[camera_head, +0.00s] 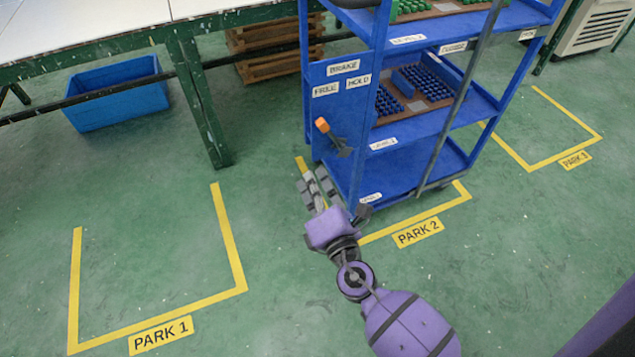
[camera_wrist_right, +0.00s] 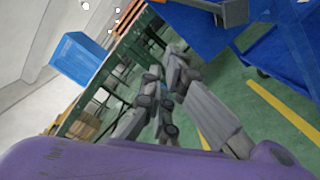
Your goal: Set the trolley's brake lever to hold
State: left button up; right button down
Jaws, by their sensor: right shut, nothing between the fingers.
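The blue trolley (camera_head: 345,115) stands at the marked spot PARK 2. Its side panel carries the labels BRAKE (camera_head: 342,67), FREE (camera_head: 325,89) and HOLD (camera_head: 359,81). The brake lever has an orange knob (camera_head: 322,125) and a dark pivot on the panel's lower part. The knob points up and left, towards the FREE side. My right gripper (camera_head: 313,178) is shut and empty, below the lever and apart from the knob. Its fingers show in the right wrist view (camera_wrist_right: 163,68), where the orange knob does not show. My left gripper is not in view.
A green-framed table (camera_head: 190,85) stands at the back left, with a blue bin (camera_head: 115,92) under it and wooden pallets (camera_head: 270,45) behind. Trolley shelves hold trays of green and blue parts. Yellow floor markings surround the trolley. The floor left of the gripper is clear.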

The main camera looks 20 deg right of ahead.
aim_at(332, 135)
jog(key=w+d+r+p, duration=0.1)
jog(key=w+d+r, duration=0.1)
jog(key=w, duration=0.5)
jog(key=shift+d+p, duration=0.4)
jog(key=shift+d, duration=0.35)
